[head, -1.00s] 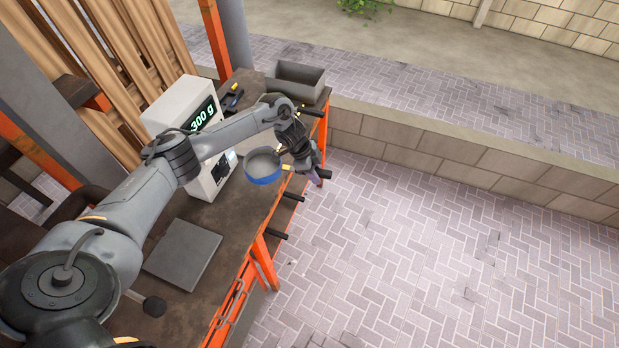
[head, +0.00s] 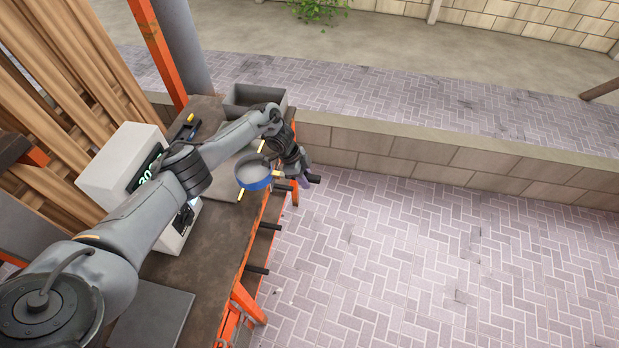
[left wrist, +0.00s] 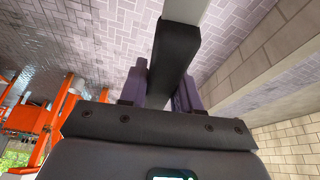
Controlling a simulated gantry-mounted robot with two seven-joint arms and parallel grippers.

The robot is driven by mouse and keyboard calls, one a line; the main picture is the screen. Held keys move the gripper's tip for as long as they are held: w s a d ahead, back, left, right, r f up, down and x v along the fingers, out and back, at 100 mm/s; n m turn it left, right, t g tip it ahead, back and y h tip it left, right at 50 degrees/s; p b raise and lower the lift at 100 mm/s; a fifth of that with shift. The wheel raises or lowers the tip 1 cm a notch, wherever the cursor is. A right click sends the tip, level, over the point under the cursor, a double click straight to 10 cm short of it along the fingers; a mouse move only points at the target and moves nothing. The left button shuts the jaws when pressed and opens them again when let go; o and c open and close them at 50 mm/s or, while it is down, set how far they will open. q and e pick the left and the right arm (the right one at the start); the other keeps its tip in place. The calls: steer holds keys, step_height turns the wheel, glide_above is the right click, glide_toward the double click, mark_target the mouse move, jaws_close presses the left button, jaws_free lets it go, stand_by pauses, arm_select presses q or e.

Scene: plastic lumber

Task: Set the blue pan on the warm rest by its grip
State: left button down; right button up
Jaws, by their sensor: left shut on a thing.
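The blue pan (head: 254,183) is in the head view, with a grey inside and a blue outer side. It is over the bench's right edge near the far end; I cannot tell its height. My left gripper (head: 299,172) is shut on the pan's dark grip, to the right of the pan. The left wrist view shows the dark grip (left wrist: 176,50) between the purple fingers (left wrist: 160,88). A pale flat piece (head: 223,168) with yellow ends near it lies partly behind my arm and the pan. I cannot tell whether it is the warm rest.
A white scale (head: 122,160) stands on the bench left of my arm. A grey plate (head: 155,315) lies in front. An open grey bin (head: 240,100) is at the far end. Dark pegs (head: 270,226) stick out from the orange bench side. Paved floor is clear at right.

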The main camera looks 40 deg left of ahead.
mark_target(264, 176)
arm_select(q)
steer(key=s+a, duration=0.1)
steer(key=a, duration=0.1)
steer(key=s+a, duration=0.2)
steer(key=a, duration=0.1)
steer(key=shift+s+a+f, duration=0.2)
steer(key=shift+a, duration=0.15)
steer(key=s+a, duration=0.1)
steer(key=s+a+b, duration=0.1)
steer(key=a, duration=0.1)
steer(key=s+a, duration=0.1)
steer(key=a, duration=0.1)
steer(key=shift+f, duration=0.2)
steer(key=shift+s+a+f+b, duration=0.15)
steer(key=shift+s+a+b, duration=0.5)
steer(key=shift+a, duration=0.25)
steer(key=shift+s+a+f+b, duration=0.15)
steer(key=shift+f+b, duration=0.05)
steer(key=shift+b, duration=0.1)
steer(key=shift+f+b, duration=0.65)
steer(key=shift+f, duration=0.3)
